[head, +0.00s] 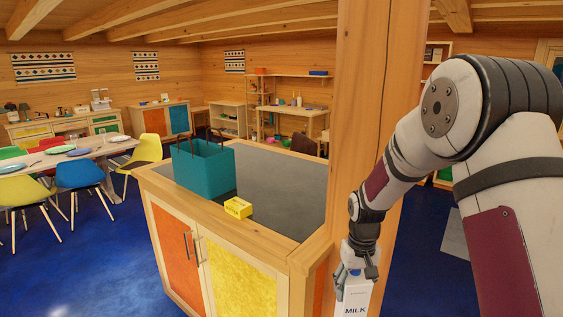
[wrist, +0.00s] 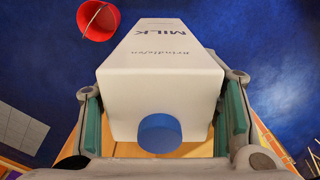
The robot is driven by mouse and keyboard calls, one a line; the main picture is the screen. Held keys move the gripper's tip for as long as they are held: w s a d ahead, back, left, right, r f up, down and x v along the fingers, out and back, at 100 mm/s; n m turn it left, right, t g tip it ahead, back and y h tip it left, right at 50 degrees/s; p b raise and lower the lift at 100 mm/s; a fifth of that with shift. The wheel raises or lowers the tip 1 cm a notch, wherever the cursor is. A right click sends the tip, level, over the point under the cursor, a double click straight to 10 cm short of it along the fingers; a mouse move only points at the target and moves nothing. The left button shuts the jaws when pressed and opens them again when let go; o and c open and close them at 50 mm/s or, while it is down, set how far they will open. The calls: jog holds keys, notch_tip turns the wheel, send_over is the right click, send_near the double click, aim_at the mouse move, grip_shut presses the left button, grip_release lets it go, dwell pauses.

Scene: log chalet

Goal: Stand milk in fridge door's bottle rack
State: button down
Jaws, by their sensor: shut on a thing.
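The milk (head: 356,296) is a white carton with dark MILK lettering, at the bottom of the head view. My gripper (head: 357,270) is shut on its upper part. In the wrist view the milk (wrist: 165,85) fills the middle, its blue round cap towards the camera and its lettering upside down. The teal finger pads of my gripper (wrist: 162,118) press its two sides. The carton hangs over the blue floor, to the right of the counter. Its lower end is cut off in the head view. I see no fridge or bottle rack in either view.
A wooden post (head: 365,90) stands right beside my arm. Left of it, a counter (head: 290,190) bears a teal bag (head: 203,168) and a yellow box (head: 238,208). A red bucket (wrist: 98,20) stands on the blue floor (wrist: 35,60). A dining table (head: 65,155) with chairs stands far left.

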jog(key=w+f+b, duration=1)
jog(key=w, duration=0.1)
jog(key=shift+w+d+f+m, duration=0.2)
jog(key=shift+d+f+m, duration=0.05)
jog(key=shift+f+m, duration=0.05)
